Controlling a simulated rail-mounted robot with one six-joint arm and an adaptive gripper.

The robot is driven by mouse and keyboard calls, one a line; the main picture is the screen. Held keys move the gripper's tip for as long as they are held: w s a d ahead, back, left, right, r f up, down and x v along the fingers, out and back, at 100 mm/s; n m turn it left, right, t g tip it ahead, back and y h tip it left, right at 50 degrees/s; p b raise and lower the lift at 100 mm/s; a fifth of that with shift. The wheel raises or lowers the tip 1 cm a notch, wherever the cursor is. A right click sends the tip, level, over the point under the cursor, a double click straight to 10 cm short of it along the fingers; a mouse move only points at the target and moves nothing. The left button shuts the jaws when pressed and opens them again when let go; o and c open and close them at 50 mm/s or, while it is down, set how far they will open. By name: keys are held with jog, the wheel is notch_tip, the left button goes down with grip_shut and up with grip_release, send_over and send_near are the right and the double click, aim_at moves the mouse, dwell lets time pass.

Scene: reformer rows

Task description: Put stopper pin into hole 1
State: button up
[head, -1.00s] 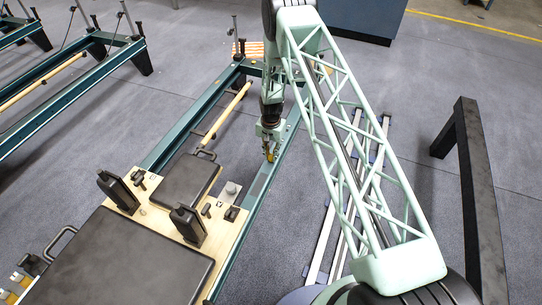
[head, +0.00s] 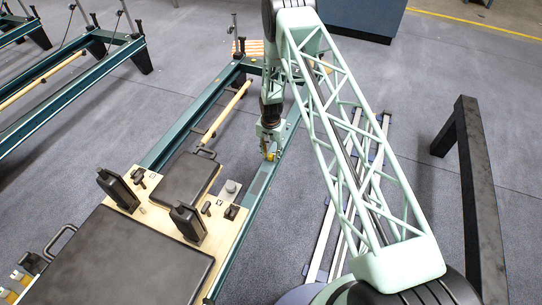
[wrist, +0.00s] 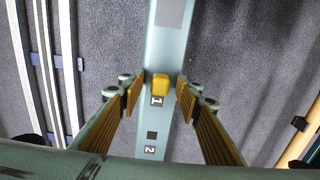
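The stopper pin shows in the wrist view as a yellow block (wrist: 159,83) on the pale green rail (wrist: 165,50), right by the label "1". Hole 1 itself is hidden under the pin, and I cannot tell how deep the pin sits. A square dark hole (wrist: 151,134) with the label "2" lies lower on the same rail. My gripper (wrist: 160,92) is open, with one orange-padded finger on each side of the pin and a visible gap on both sides. In the head view my gripper (head: 269,152) is low over the reformer's right rail.
The reformer carriage (head: 135,258) with black shoulder rests (head: 187,222) is left of my gripper. A wooden bar (head: 228,108) lies between the rails. Pale strips (wrist: 45,70) lie on the floor beside the rail. A dark bench frame (head: 470,160) stands at the right.

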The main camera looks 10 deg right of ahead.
aim_at(271, 154)
jog(key=shift+r, duration=0.15)
notch_tip(271, 154, up, 12)
jog(key=shift+f, duration=0.2)
dwell(1.0)
jog(key=shift+r, duration=0.1)
dwell(0.9)
